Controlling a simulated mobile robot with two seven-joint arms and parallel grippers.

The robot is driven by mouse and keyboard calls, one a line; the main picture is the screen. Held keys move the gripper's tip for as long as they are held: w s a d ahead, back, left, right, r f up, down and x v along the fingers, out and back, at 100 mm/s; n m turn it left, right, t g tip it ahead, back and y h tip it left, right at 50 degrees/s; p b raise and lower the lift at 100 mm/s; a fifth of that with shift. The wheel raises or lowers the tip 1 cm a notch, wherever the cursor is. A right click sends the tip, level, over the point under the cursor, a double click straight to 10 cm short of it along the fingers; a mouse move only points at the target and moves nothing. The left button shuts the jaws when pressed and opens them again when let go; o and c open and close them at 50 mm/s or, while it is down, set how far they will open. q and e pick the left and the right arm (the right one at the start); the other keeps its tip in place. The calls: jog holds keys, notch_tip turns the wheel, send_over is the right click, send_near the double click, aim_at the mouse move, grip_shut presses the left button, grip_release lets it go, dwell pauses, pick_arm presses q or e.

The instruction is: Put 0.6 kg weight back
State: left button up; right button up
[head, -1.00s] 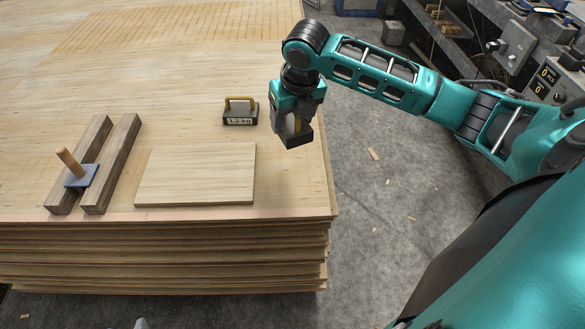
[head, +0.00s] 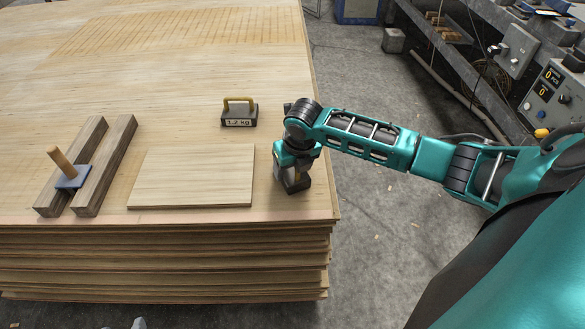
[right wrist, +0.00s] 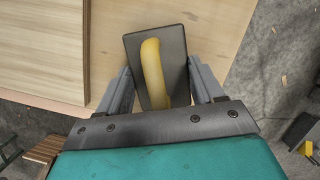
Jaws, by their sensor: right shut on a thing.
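My right gripper (head: 291,184) is shut on a dark block weight with a yellow handle, close to the right edge of the veneer stack. In the right wrist view the weight (right wrist: 172,50) lies between the two fingers, its yellow handle (right wrist: 153,72) upward. Its label is not visible, so I cannot read its mass. In the head view the gripper hides most of it, and I cannot tell whether it touches the stack. A second weight (head: 239,115), marked 1.2 kg, stands behind the pale board. My left gripper is not in view.
A pale board (head: 190,177) lies left of my right gripper on the veneer stack (head: 170,240). Two dark wooden bars (head: 107,165) lie further left, with a blue plate and wooden handle (head: 72,181) on them. The stack's right edge drops to the floor.

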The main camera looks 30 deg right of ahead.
jog(key=shift+w+r, duration=0.1)
jog(key=o, duration=1.6)
jog(key=shift+f, duration=0.2)
jog(key=shift+c, duration=0.2)
jog(key=shift+r, duration=0.1)
